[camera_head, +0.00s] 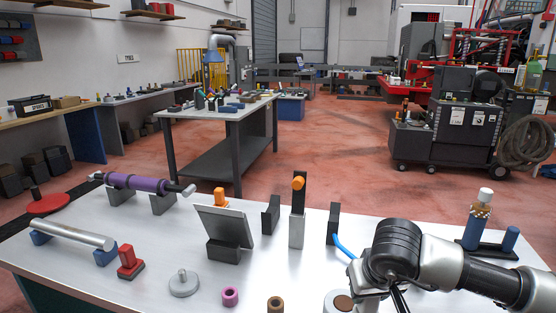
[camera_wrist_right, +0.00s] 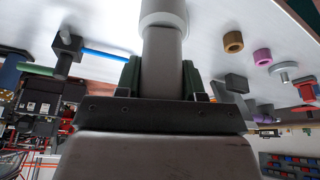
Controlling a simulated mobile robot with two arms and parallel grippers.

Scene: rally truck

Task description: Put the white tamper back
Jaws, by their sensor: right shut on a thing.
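My right gripper (camera_wrist_right: 161,78) is shut on the grey shaft of a white-ended piece, the white tamper (camera_wrist_right: 163,14), in the right wrist view. The shaft sits between the dark fingers, and the white end points away from the wrist. In the head view my right arm reaches in from the right over the table (camera_head: 260,285), and its fingers are mostly hidden at the bottom edge. A round white piece with a brown top (camera_head: 341,302) shows left of the wrist, cut off by the frame; I cannot tell whether it is the tamper. My left gripper is not in view.
On the table stand a purple ring (camera_head: 230,296), a brown ring (camera_head: 275,304), a grey disc with a stem (camera_head: 183,284) and a tilted grey plate (camera_head: 225,226). Dark uprights (camera_head: 271,215) stand behind. A blue stand (camera_head: 477,232) stands at the right.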

